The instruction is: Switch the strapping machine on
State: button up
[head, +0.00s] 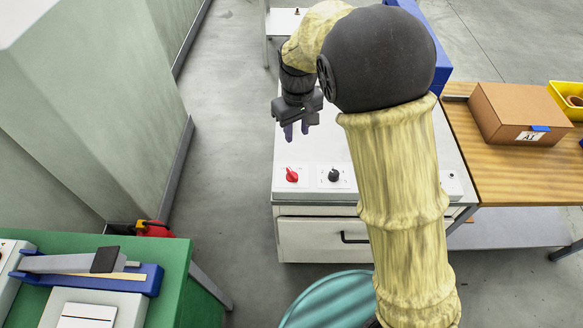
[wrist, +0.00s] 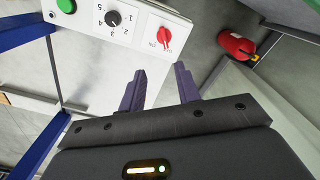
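The strapping machine (head: 285,150) is a white-topped cabinet with a blue frame, partly hidden behind my arm. Its front panel carries a red rotary switch (head: 291,175) at the left, also large in the wrist view (wrist: 164,38) with small lettering beside it. I cannot tell the switch's setting for certain. A black numbered dial (head: 334,175) sits to its right; it also shows in the wrist view (wrist: 114,18). My gripper (head: 297,133) points down above the machine top, behind the red switch and apart from it. In the wrist view its fingers (wrist: 158,72) are parted and empty.
A green button (wrist: 66,5) sits on the same panel. A wooden table (head: 500,180) with a cardboard box (head: 520,112) adjoins at right. A green bench (head: 165,255) is at lower left, a red extinguisher (head: 153,229) behind it. A teal round object (head: 330,300) stands in front.

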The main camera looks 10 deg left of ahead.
aim_at(292, 172)
jog(key=shift+a, duration=0.6)
notch_tip(292, 172, down, 17)
jog(key=shift+f+p, duration=0.2)
jog(key=shift+p, duration=0.8)
grip_shut()
